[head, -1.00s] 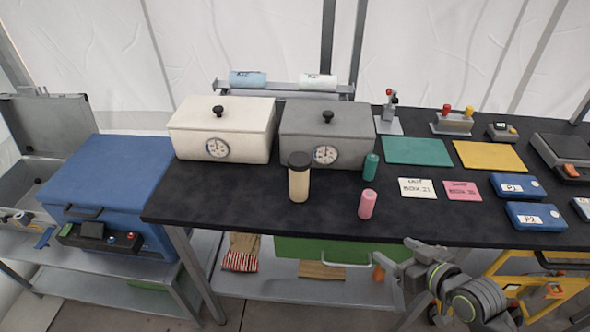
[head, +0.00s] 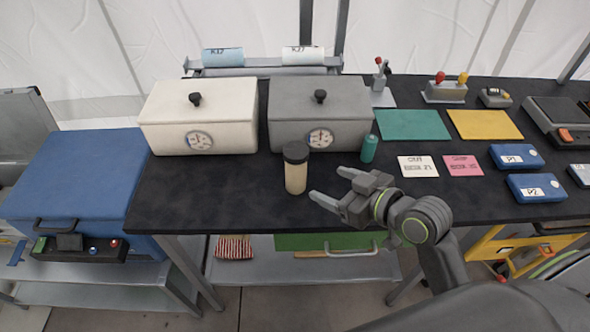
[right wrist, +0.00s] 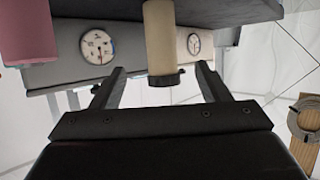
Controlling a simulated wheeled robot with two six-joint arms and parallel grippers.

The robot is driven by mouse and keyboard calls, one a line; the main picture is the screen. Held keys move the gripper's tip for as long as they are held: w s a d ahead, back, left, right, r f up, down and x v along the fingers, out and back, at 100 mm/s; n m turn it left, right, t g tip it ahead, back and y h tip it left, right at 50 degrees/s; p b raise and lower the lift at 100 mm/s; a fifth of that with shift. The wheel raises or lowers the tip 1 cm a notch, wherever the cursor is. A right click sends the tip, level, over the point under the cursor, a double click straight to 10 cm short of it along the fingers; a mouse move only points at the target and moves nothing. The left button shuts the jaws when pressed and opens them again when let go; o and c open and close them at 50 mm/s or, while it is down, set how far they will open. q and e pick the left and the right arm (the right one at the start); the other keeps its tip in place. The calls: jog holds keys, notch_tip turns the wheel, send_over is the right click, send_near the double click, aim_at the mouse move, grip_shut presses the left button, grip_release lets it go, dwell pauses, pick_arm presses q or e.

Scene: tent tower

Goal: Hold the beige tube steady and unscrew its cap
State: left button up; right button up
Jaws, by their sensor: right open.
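The beige tube (head: 296,178) stands upright on the black table, with its dark cap (head: 295,152) on top. In the right wrist view, which is upside down, the tube (right wrist: 160,40) and cap (right wrist: 164,82) show ahead between the two fingers. My right gripper (head: 327,183) is open and empty, just right of the tube, its fingers pointing towards it. I see no contact with the tube. My left gripper is not in view.
A pink tube (right wrist: 28,32) stands near my right gripper and is hidden behind it in the head view. A green tube (head: 369,149) stands behind. White (head: 199,120) and grey (head: 320,120) boxes line the back. The table left of the beige tube is clear.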

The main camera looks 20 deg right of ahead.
aim_at(303, 174)
jog(key=x, duration=0.5)
jog(key=shift+w+a+f+p, duration=0.1)
jog(key=shift+w+p, duration=0.25)
jog(key=shift+w+a+f, duration=0.15)
jog(key=shift+w+f, duration=0.05)
jog(key=shift+w, duration=0.1)
jog(key=shift+w+a+f, duration=0.25)
jog(key=shift+w+a, duration=0.1)
jog(key=shift+w, duration=0.2)
jog(key=p+x, duration=0.1)
jog(key=x, duration=0.2)
jog(key=shift+a+f, duration=0.15)
jog(key=shift+w+a+f, duration=0.15)
jog(key=shift+w+f, duration=0.1)
jog(key=shift+w, duration=0.2)
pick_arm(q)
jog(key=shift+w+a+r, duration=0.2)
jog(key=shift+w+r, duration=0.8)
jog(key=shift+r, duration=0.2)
pick_arm(e)
jog(key=shift+c, duration=0.4)
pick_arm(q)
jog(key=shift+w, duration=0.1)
pick_arm(e)
jog(key=c, duration=1)
jog(key=shift+c, duration=0.2)
